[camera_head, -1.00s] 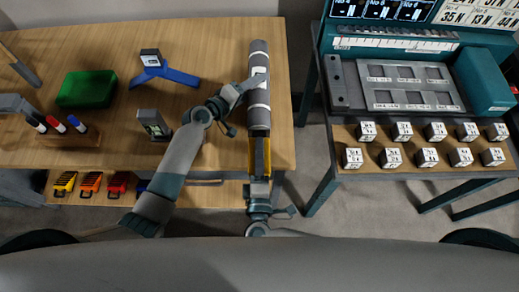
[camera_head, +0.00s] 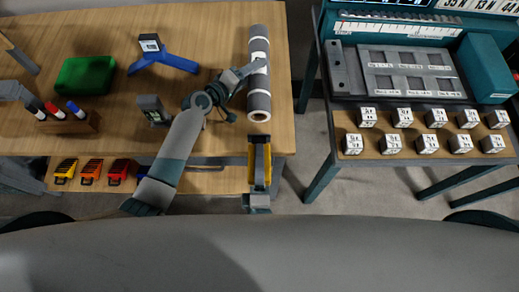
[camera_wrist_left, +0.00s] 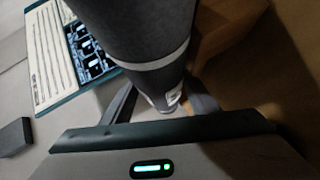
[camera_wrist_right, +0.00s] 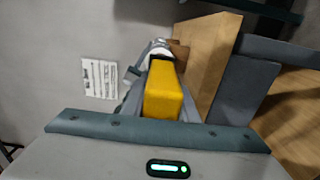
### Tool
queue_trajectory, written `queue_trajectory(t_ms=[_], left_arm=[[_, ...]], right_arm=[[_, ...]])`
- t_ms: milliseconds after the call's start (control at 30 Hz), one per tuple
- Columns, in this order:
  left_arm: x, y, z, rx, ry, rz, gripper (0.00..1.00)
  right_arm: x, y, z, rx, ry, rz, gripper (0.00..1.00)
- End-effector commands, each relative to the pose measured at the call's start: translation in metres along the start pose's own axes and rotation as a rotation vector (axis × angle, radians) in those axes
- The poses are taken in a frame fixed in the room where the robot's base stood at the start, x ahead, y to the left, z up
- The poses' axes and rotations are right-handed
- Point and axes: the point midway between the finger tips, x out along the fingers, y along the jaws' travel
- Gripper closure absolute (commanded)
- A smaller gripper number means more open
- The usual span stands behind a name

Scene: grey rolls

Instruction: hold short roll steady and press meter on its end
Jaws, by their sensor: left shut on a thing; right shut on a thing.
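The grey roll (camera_head: 259,100) with white bands lies along the table's right side, its open near end facing me. My left gripper (camera_head: 254,70) is shut on it around the middle; the left wrist view shows the dark roll (camera_wrist_left: 130,30) between the fingers. My right gripper (camera_head: 260,182) is shut on the yellow and dark meter (camera_head: 252,160), just off the table's front edge. The meter points at the roll's near end, with a small gap between them. The yellow meter (camera_wrist_right: 165,92) also fills the jaws in the right wrist view.
On the wooden table (camera_head: 215,40) are a green box (camera_head: 85,75), a blue stand (camera_head: 165,66), a small grey device (camera_head: 153,108) and a pen rack (camera_head: 68,123). A separate bench (camera_head: 345,130) with several white cubes stands right, across a floor gap.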

Motion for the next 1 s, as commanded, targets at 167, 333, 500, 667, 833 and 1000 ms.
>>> queue_trajectory(t_ms=[167,333,500,667,833,1000], left_arm=[[-0.0003,-0.0022,0.0009,0.0,-0.002,-0.004,0.76],[-0.0003,-0.0022,0.0009,0.001,-0.002,-0.004,0.76],[-0.0003,-0.0022,0.0007,0.0,-0.001,-0.004,0.24],[-0.0006,-0.0036,0.0008,0.0,-0.001,-0.006,0.24],[-0.0007,-0.0045,0.001,0.0,-0.002,-0.007,0.24],[-0.0025,-0.0056,0.0011,0.0,-0.002,-0.009,0.24]], right_arm=[[-0.0043,0.0008,0.0001,0.001,0.0,0.002,0.93],[-0.0043,0.0008,0.0,0.001,0.0,0.002,0.93],[-0.0043,0.0007,0.0,0.0,0.0,0.002,0.93],[-0.0043,0.0006,0.0,0.0,0.0,0.002,0.93],[-0.0043,0.0005,-0.0001,0.0,0.0,0.002,0.93],[-0.0043,0.0004,-0.0001,0.0,0.0,0.002,0.93]])
